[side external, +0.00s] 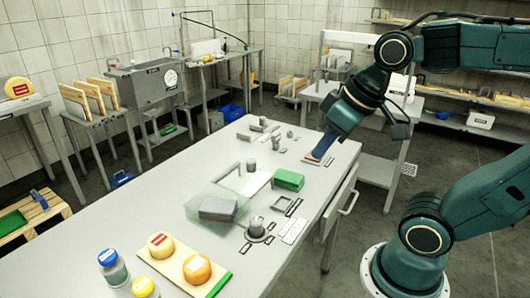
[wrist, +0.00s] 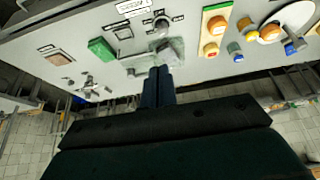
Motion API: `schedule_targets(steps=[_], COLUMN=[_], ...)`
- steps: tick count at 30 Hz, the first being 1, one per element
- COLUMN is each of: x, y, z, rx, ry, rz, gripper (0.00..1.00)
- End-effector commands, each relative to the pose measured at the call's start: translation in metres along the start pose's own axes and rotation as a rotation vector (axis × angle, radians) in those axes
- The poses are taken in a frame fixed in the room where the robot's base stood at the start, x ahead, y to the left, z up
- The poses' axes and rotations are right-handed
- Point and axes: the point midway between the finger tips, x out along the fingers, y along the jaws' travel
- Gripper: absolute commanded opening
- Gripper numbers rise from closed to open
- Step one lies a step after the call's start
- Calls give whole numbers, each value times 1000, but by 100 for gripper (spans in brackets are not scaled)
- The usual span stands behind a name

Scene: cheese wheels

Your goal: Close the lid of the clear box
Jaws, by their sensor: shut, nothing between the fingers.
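The clear box (side external: 190,208) stands on the grey table, with a grey block (side external: 217,209) showing in or through it. A see-through panel that looks like its lid (side external: 228,192) rises at the box's back side; its exact angle is hard to tell. The box also shows small and faint in the wrist view (wrist: 140,66), beyond my fingertips. My gripper (side external: 321,153) is over the far right part of the table, well apart from the box. In the wrist view its blue fingers (wrist: 158,72) are together and hold nothing.
A green block (side external: 288,180) lies right of the box. A board with two cheese wheels (side external: 196,268) and several jars (side external: 112,266) are at the near left. The table's left middle is clear.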

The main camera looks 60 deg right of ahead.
Motion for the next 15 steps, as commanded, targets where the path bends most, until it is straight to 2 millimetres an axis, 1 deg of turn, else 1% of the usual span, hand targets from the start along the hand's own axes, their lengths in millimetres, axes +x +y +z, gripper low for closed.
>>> schedule_targets(steps=[1,8,15], x=[3,19,43], y=[3,17,45], z=[-9,-52,-92], rx=[5,11,26], ry=[-10,-43,-66], rz=[-3,-37,-86], gripper=[0,0,0])
